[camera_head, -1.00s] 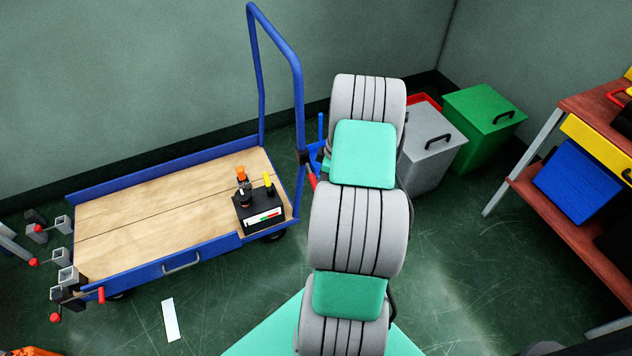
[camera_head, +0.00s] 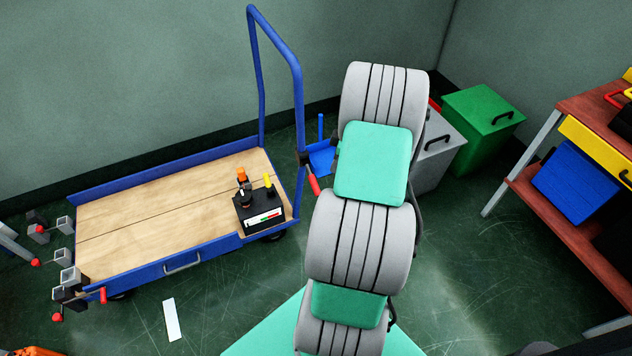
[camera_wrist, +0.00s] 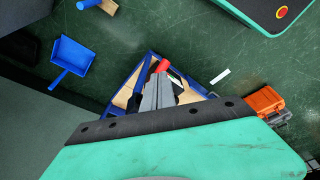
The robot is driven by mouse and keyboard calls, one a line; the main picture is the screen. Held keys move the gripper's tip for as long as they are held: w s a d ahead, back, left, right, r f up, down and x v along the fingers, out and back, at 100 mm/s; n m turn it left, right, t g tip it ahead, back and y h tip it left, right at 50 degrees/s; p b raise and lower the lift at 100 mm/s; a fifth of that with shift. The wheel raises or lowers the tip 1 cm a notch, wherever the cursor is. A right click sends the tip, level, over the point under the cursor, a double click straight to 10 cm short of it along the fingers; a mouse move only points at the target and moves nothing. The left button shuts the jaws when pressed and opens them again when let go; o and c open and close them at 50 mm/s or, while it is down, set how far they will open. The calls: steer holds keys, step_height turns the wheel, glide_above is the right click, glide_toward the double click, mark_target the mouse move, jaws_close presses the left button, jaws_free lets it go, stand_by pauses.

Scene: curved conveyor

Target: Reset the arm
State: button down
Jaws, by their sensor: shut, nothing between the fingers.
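In the wrist view, my gripper (camera_wrist: 158,80) shows its two grey fingers side by side, shut with nothing between them. A red part (camera_wrist: 162,66) shows just past the fingertips; I cannot tell if they touch. My arm (camera_head: 365,235) rises bent through the middle of the head view, and its grey and teal links hide the gripper there.
A blue trolley (camera_head: 180,262) with a wooden deck carries a black control box (camera_head: 262,216). Grey (camera_head: 435,150) and green (camera_head: 483,128) bins stand behind my arm. A workbench (camera_head: 560,215) is right. An orange case (camera_wrist: 265,100) and blue dustpan (camera_wrist: 72,58) lie on the floor.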

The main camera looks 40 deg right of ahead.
stand_by(0.3)
steer(key=w+a+r+m+h+p, duration=0.15)
steer(key=a+r+p, duration=0.25)
steer(key=a+r, duration=0.55)
steer(key=w+a+r+m+y+p, duration=0.1)
steer(key=w+a+r+p, duration=0.15)
steer(key=a+r, duration=0.65)
steer(key=s+a+r+m+p, duration=0.2)
steer(key=s+a+r+p, duration=0.1)
steer(key=s+a+r, duration=0.2)
steer(key=s+a+r+m+t+h+p, duration=0.1)
steer(key=s+a+r+m+p, duration=0.2)
steer(key=s+a+r, duration=0.3)
steer(key=a+r+p, duration=0.1)
steer(key=a, duration=0.3)
steer(key=shift+a+r, duration=0.3)
steer(key=shift+r, duration=0.05)
steer(key=c, duration=2.1)
jaws_free()
